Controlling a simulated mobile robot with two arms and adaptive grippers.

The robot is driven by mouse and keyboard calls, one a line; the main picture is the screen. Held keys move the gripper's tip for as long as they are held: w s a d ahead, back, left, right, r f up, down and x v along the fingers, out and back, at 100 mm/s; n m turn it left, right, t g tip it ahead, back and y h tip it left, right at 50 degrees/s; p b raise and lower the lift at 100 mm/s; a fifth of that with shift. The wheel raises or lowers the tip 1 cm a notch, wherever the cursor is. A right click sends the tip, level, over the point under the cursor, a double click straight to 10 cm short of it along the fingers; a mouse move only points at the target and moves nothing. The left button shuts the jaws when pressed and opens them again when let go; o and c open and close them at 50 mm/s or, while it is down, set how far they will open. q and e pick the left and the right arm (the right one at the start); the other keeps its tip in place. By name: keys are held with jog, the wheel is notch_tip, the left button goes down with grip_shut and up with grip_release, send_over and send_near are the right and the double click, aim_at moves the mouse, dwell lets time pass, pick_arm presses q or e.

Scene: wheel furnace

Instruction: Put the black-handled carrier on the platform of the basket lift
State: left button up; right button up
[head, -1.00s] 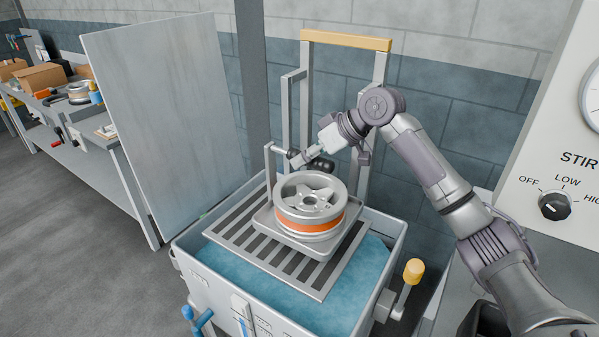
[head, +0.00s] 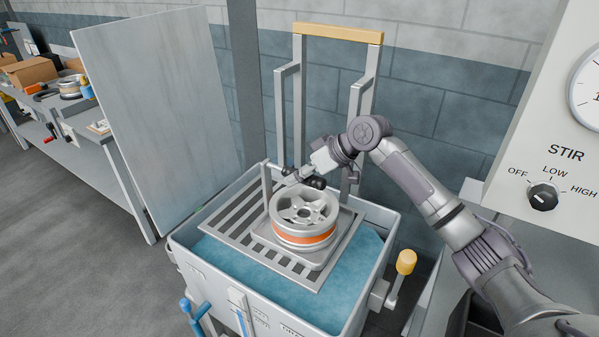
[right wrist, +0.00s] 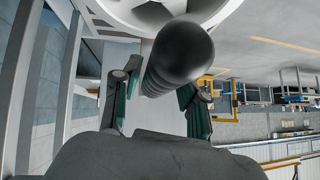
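The black-handled carrier is a grey tray (head: 265,236) with a thin upright post at its left and a black handle (head: 315,182) at its top. A silver wheel with an orange band (head: 304,238) lies flat on it. The carrier is level over the slatted platform (head: 228,243) of the basket lift, right at the bars; I cannot tell whether it fully rests on them. My right gripper (head: 298,176) is at the handle. In the right wrist view the black handle (right wrist: 180,55) lies between its closed fingers (right wrist: 158,95). My left gripper is out of view.
The platform hangs over a tank (head: 180,240) of blue liquid. The lift's tall frame with a yellow top bar (head: 338,33) stands behind. A yellow-knobbed lever (head: 405,262) is at the right, a grey panel (head: 155,110) at the left. A stir-knob console (head: 545,190) stands far right.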

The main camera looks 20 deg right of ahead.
jog(key=shift+o, duration=0.4)
jog(key=b+v, duration=0.1)
jog(key=v, duration=0.6)
jog(key=shift+s+d+r, duration=0.1)
jog(key=shift+r, duration=0.1)
